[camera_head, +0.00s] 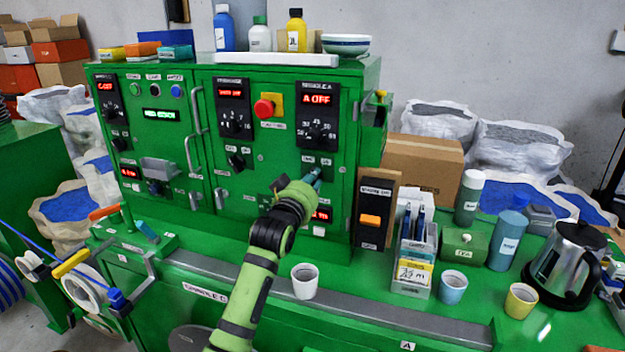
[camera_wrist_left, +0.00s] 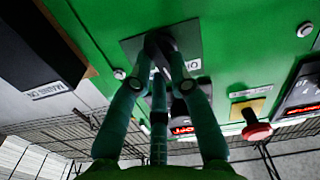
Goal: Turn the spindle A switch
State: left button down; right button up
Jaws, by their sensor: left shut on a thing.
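The green control cabinet (camera_head: 240,90) stands on the bench. Its right column has a display (camera_head: 316,99) reading "A OFF" in red and a numbered dial (camera_head: 316,135) below it. My left gripper (camera_head: 315,178) reaches up to the panel below that dial and hides the switch there in the head view. In the left wrist view my left gripper (camera_wrist_left: 163,45) has its fingertips closed together on a small dark switch at a dark plate (camera_wrist_left: 187,36) marked "O". The fingers cover most of the switch, so its angle cannot be told. My right gripper is not in view.
A red emergency button (camera_head: 264,108) is left of the dial; it also shows in the left wrist view (camera_wrist_left: 256,131). A white cup (camera_head: 304,281) stands near my forearm. A dark box with an orange switch (camera_head: 371,221) stands to the right. A kettle (camera_head: 565,262) is farther right.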

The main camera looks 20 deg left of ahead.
pick_arm(q)
jog(key=shift+a+n+p, duration=0.1)
jog(key=shift+n+p, duration=0.45)
jog(key=shift+n, duration=1.35)
jog(key=c, duration=1.1)
grip_release()
jog(key=shift+c, duration=0.2)
jog(key=s, duration=1.2)
jog(key=shift+a, duration=0.2)
